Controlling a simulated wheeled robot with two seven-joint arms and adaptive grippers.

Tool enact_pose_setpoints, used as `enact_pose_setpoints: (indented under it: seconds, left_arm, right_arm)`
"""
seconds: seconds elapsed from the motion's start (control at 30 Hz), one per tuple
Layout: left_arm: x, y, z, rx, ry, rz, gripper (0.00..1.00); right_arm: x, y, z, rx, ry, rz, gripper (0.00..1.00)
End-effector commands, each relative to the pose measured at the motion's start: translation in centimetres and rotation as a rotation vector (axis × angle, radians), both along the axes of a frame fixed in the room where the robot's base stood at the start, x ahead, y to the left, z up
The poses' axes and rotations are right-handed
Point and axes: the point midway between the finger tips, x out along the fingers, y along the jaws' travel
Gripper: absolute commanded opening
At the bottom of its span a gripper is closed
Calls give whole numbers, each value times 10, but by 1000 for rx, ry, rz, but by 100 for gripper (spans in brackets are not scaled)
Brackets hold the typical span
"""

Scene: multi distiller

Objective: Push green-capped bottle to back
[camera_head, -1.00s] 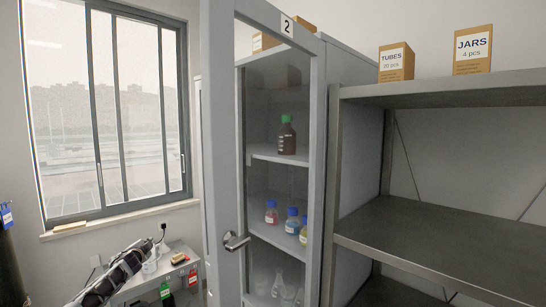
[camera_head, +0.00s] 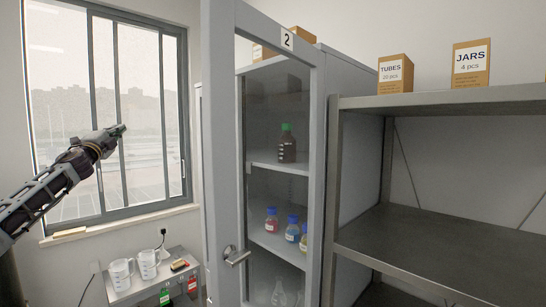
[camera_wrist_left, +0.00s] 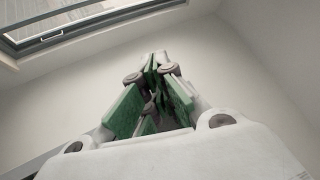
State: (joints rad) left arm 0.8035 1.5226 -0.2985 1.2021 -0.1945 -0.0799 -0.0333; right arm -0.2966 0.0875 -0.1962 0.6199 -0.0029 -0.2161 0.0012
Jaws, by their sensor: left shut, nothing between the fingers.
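The green-capped bottle (camera_head: 287,144), dark brown with a white label, stands upright on the upper shelf of the cabinet (camera_head: 262,155). I see it through the cabinet's glass door frame. My left gripper (camera_head: 121,129) is raised in front of the window, well left of the cabinet and apart from the bottle. In the left wrist view its green-padded fingers (camera_wrist_left: 158,62) are together with nothing between them. The bottle does not show in that view. My right gripper is not in view.
The cabinet's framed door (camera_head: 222,150) with its handle (camera_head: 236,256) stands between my left arm and the shelves. Blue-capped bottles (camera_head: 292,230) stand one shelf lower. A small table (camera_head: 150,288) holds two white jugs (camera_head: 121,273). A metal rack (camera_head: 440,240) is at right.

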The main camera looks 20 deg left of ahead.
Motion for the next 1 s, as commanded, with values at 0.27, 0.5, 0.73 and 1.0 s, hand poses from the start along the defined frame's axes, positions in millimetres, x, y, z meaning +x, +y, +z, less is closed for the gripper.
enact_pose_setpoints:
  seconds: [0.27,0.5,0.73,1.0]
  left_arm:
    - [-41,-72,96,289,15,-29,0]
    - [-54,-168,129,603,99,-87,0]
    - [-42,-274,102,918,210,-202,0]
    - [-34,-366,49,1244,294,-336,0]
  right_arm:
    - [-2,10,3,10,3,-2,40]
    - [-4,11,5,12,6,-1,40]
    - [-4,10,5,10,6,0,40]
    - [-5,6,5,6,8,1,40]
